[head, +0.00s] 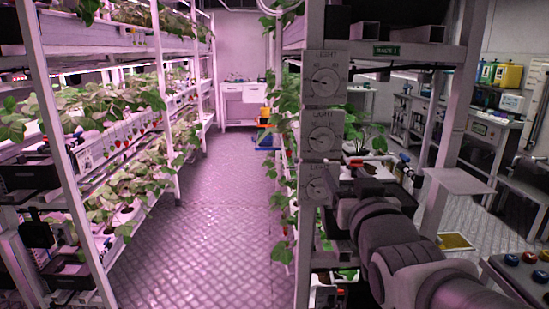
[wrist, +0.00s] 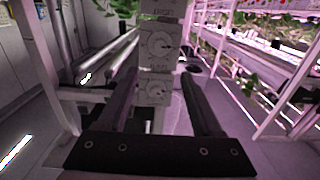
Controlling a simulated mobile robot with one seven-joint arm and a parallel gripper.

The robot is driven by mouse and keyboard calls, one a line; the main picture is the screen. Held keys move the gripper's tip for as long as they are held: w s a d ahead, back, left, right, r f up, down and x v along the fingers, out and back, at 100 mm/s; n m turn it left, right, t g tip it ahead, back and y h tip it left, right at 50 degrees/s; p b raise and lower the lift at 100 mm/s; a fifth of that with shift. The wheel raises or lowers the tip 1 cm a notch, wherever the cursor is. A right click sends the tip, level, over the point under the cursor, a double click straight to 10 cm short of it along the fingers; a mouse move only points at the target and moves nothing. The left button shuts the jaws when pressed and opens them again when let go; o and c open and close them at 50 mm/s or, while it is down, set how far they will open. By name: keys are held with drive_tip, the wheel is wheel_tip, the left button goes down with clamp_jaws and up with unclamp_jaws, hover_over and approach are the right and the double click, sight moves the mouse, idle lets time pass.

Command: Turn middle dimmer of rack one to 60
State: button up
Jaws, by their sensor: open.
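The middle dimmer (head: 322,134) is a grey square plate with a round white dial on the front post of rack one. The top dimmer (head: 325,78) sits above it and the bottom dimmer (head: 316,186) below it. The scale numbers are too small to read. My gripper (head: 338,184) is in front of the post, low, near the bottom dimmer's height and to its right. In the wrist view my gripper (wrist: 156,86) is open and empty, its two fingers wide apart. Dial plates show beyond and between them; I cannot tell which is which there. No contact with a dial is visible.
A green rack label (head: 386,50) is on the shelf beam right of the post. Plants (head: 287,110) hang just left of the post. A plant rack (head: 160,101) stands across the aisle. The aisle floor (head: 222,205) is clear. A small grey shelf (head: 459,181) stands right of my arm.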

drive_tip(key=p, duration=0.3)
approach(324, 143)
drive_tip(key=w, duration=0.8)
drive_tip(key=shift+w, duration=0.25)
clamp_jaws()
